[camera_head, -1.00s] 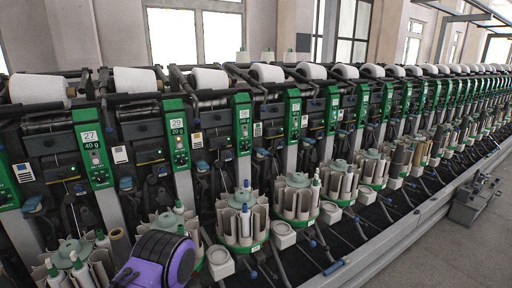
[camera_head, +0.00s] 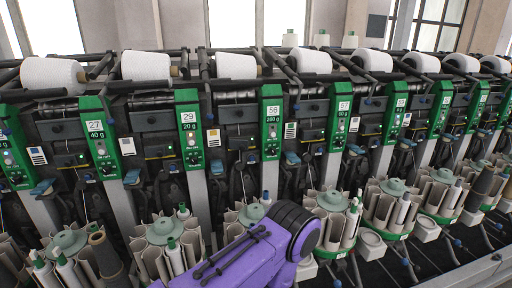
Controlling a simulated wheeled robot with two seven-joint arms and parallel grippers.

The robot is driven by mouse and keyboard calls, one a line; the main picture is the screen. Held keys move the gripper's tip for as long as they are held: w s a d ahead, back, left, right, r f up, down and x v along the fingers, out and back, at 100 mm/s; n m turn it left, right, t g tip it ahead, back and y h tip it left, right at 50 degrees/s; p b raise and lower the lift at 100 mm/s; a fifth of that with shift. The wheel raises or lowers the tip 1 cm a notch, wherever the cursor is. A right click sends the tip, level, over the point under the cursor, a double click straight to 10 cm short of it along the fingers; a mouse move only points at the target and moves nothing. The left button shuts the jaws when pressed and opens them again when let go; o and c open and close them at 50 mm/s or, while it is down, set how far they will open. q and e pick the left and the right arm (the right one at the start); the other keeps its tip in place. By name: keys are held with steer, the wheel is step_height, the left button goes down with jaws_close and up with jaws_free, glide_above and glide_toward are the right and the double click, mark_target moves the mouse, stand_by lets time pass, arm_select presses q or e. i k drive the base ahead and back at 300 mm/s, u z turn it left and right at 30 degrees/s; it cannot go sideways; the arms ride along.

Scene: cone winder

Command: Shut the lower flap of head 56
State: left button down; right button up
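Head 56 has a green panel (camera_head: 271,125) marked "56" and "280 g", near the middle of the head view. Dark covers stand on both sides of this panel, one to the left (camera_head: 236,114) and one to the right (camera_head: 308,109). Below them are dark mechanisms that are hard to make out. I cannot tell which part is the lower flap, or whether it is open or shut. My purple arm crosses the bottom middle of the view, in front of the area below head 56, and hides part of it. Neither gripper shows.
Neighbouring heads 27 (camera_head: 97,140), 29 (camera_head: 190,135) and 57 (camera_head: 340,120) continue the row. White cones (camera_head: 146,65) lie along the top. Round magazines with upright tubes (camera_head: 330,219) jut out below the heads, close to my arm.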

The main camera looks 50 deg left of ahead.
mark_target(242, 145)
steer(key=u, duration=0.55)
steer(key=i, duration=0.9)
steer(key=u, duration=0.7)
